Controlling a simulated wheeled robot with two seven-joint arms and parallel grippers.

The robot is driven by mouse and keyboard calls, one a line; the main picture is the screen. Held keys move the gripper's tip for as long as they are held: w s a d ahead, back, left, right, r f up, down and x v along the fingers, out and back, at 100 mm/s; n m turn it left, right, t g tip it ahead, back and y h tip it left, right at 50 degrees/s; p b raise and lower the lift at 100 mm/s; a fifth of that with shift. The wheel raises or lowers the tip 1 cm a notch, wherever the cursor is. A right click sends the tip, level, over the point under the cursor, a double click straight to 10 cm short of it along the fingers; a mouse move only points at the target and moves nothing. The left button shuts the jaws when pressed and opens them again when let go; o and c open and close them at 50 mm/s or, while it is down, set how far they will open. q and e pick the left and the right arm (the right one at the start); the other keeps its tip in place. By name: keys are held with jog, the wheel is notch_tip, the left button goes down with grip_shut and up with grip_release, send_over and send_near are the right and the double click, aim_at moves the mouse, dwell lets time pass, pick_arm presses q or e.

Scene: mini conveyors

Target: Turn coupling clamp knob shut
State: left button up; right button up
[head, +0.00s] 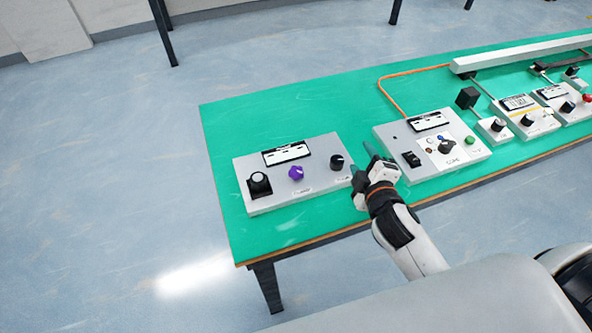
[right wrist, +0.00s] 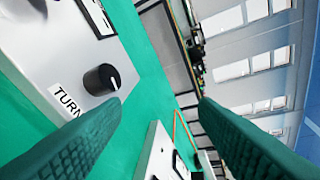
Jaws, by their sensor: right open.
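A grey panel box (head: 315,180) on the green table carries a black dial (head: 259,183) at its left, a purple lobed knob (head: 296,172) in the middle and a small black knob (head: 337,161) at its right. I cannot tell from the labels which is the coupling clamp knob. My right gripper (head: 360,157) is open and empty, just right of that box and apart from the small black knob. In the right wrist view this knob (right wrist: 102,79), with a white pointer mark and a "TURN" label, lies left of the open fingers (right wrist: 160,101). My left gripper is out of view.
A second grey box (head: 465,163) with a switch, a dial and a green button (head: 470,140) stands right of my gripper. Smaller boxes and a white conveyor rail (head: 520,52) lie farther right. An orange cable (head: 382,82) runs behind. The green table (head: 260,110) is clear at the back left.

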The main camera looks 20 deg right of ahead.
jog(key=w+a+r+n+t+y, duration=0.25)
jog(key=n+y, duration=0.25)
jog(key=n, duration=0.4)
jog(key=w+a+r+n+t+y, duration=0.1)
jog(key=w+a+r+n+y, duration=0.25)
jog(key=n, duration=0.55)
jog(key=n+g+y, duration=0.7)
jog(key=n+g, duration=0.5)
jog(key=n, duration=0.7)
send_near(301, 171)
jog(key=shift+d+r+h, duration=0.15)
jog(key=shift+r+h, duration=0.1)
jog(key=shift+r, duration=0.3)
jog(key=shift+f+g, duration=0.15)
jog(key=shift+g, duration=0.1)
jog(key=p+x, duration=0.2)
jog(key=x, duration=0.9)
jog(key=shift+w+a+f, duration=0.2)
jog(key=shift+a, duration=0.15)
jog(key=shift+c, duration=0.3)
jog(key=c, duration=0.9)
